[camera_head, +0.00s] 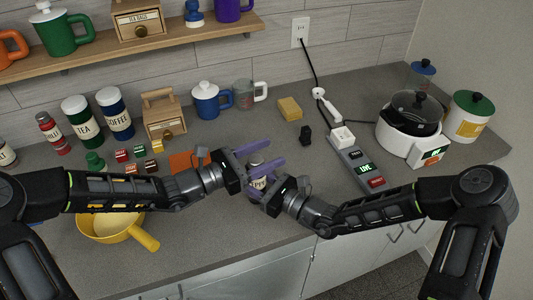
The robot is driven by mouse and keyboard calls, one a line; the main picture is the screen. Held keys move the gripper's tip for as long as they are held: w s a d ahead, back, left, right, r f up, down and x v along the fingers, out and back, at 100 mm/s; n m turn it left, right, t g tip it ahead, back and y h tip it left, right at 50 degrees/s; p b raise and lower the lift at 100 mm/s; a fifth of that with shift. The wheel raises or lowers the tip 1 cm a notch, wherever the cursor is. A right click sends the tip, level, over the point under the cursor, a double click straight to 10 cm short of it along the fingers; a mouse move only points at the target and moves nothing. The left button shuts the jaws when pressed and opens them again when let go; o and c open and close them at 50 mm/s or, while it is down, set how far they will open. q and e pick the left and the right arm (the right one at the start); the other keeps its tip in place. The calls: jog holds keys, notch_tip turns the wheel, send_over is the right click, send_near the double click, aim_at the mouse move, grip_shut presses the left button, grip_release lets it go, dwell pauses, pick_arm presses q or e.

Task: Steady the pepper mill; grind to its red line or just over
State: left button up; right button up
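The pepper mill (258,183) stands near the counter's front edge, with part of its pale label showing. Its upper part is partly hidden by my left gripper and its lower part by my right one. My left gripper (268,154) reaches in from the left; its purple fingers are spread, with the mill's top between or just below them. I see no clear contact there. My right gripper (256,191) is low at the mill's body; its fingers are mostly hidden, so its grip is unclear. No red line can be made out.
A yellow pan (108,228) sits under my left arm, handle toward the front edge. An orange mat (188,161) lies left of the mill. A power strip (358,164) lies to the right, beside a white cooker (397,141). A yellow sponge (290,108) lies behind.

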pick_arm(q)
grip_shut()
dwell(0.4)
jog(key=shift+r+g, duration=0.1)
jog(key=shift+g, duration=0.3)
jog(key=shift+s+d+m+g+h, duration=0.1)
jog(key=shift+s+m+g+h, duration=0.2)
jog(key=shift+m+g, duration=1.5)
jog(key=shift+s+a+m+g+h, duration=0.1)
jog(key=shift+s+m+g, duration=0.35)
jog(key=shift+m+g, duration=1.3)
jog(key=shift+s+d+m+g+h, duration=0.1)
jog(key=shift+s+m+g+h, duration=0.45)
jog(key=shift+g, duration=2.2)
jog(key=shift+w+m+y, duration=0.2)
jog(key=shift+m+y, duration=0.1)
jog(key=shift+y, duration=0.05)
jog(key=shift+o, duration=0.6)
grip_release()
